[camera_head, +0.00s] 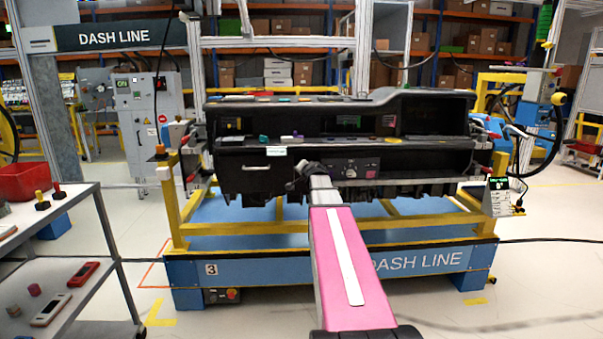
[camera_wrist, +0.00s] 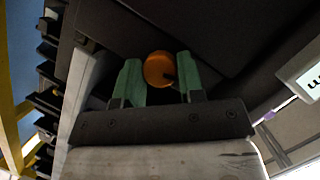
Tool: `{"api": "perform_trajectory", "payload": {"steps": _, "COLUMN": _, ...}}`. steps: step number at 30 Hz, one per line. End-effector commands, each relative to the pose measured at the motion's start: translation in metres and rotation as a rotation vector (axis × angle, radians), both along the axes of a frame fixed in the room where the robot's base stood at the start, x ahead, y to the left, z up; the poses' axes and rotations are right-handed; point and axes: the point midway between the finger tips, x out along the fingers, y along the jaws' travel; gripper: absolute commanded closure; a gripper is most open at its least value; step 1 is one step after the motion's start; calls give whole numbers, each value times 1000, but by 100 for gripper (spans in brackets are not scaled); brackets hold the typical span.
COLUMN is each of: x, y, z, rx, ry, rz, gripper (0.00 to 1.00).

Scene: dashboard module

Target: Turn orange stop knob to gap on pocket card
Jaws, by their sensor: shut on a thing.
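The orange stop knob (camera_wrist: 158,69) shows in the wrist view as a round orange disc with a small dark mark at its lower right. My gripper (camera_wrist: 156,80) has its green fingers on either side of the knob and is shut on it. In the head view my gripper (camera_head: 296,184) is at the lower front of the black dashboard module (camera_head: 243,176), and the knob is hidden there. A white label (camera_head: 277,151) sits on the dashboard front above my gripper; I cannot tell whether it is the pocket card. No card gap is readable.
The dashboard rests on a yellow and blue frame (camera_head: 215,270). A small panel of dark controls (camera_head: 350,168) is right of my gripper. A shelf cart (camera_head: 85,225) stands at the left. In the wrist view a white card (camera_wrist: 303,82) with partly cut-off lettering is at the right edge.

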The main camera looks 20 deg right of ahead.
Motion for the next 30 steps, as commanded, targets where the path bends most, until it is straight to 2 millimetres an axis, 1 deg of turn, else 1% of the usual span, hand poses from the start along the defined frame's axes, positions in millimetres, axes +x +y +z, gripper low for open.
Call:
{"api": "perform_trajectory", "payload": {"steps": 11, "x": -1, "y": 0, "z": -2, "rx": -4, "ry": 5, "rz": 2, "gripper": 88}}
{"api": "perform_trajectory", "payload": {"steps": 12, "x": -1, "y": 0, "z": -1, "rx": -3, "ry": 5, "rz": 2, "gripper": 55}}
{"api": "perform_trajectory", "payload": {"steps": 13, "x": -1, "y": 0, "z": -1, "rx": -3, "ry": 4, "rz": 1, "gripper": 45}}
{"api": "perform_trajectory", "payload": {"steps": 14, "x": -1, "y": 0, "z": -1, "rx": -3, "ry": 4, "rz": 1, "gripper": 39}}
{"api": "perform_trajectory", "payload": {"steps": 23, "x": 0, "y": 0, "z": -1, "rx": 7, "ry": -1, "rz": 0, "gripper": 39}}
{"api": "perform_trajectory", "payload": {"steps": 30, "x": 0, "y": -1, "z": -1, "rx": 120, "ry": -34, "rz": 0, "gripper": 39}}
